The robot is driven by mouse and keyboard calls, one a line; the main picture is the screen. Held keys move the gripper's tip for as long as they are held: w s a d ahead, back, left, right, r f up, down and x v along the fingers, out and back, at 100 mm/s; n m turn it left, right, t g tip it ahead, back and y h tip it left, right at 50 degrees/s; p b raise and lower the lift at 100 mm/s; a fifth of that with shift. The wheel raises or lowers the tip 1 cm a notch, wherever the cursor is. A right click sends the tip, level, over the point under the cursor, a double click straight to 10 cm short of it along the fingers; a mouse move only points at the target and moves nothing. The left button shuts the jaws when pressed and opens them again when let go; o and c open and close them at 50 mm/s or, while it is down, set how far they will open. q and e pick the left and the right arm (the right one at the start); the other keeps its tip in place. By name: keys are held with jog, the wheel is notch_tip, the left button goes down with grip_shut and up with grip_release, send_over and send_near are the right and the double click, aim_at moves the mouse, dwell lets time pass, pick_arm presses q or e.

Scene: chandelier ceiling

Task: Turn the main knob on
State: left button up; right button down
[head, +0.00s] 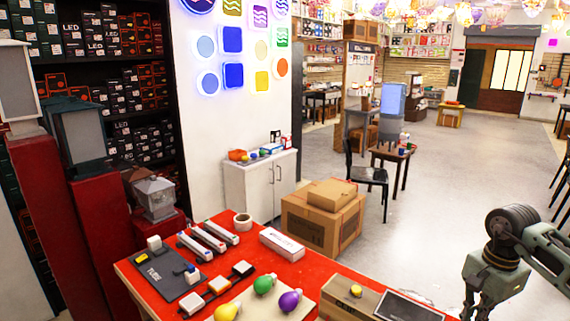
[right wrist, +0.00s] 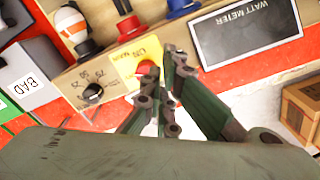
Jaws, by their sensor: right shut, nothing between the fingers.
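In the right wrist view a red knob (right wrist: 146,69) sits on a beige panel beside a yellow label (right wrist: 136,57) reading "MAIN" and "ON". My right gripper (right wrist: 164,72) is shut with nothing between its fingers. Its fingertips are right at the knob and partly hide it; I cannot tell whether they touch it. In the head view my right arm's end (head: 494,278) comes in from the right, and its fingertips are out of frame. The beige box (head: 342,303) shows at the bottom edge, with its knob side hidden. My left gripper is not in view.
A black dial (right wrist: 92,93) with numbers sits left of the label. The dark watt meter (right wrist: 247,32) lies to the right. A box marked "BAD" (right wrist: 27,84) is at the left. Coloured bulbs (head: 264,285) and tube fittings (head: 194,246) lie on the red table (head: 318,266).

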dwell(0.3)
notch_tip(320, 180, down, 6)
jog(key=m+b, duration=0.1)
jog(key=m, duration=1.1)
jog(key=shift+d+r+b, duration=0.15)
jog(key=shift+b, duration=0.2)
jog(key=shift+s, duration=0.15)
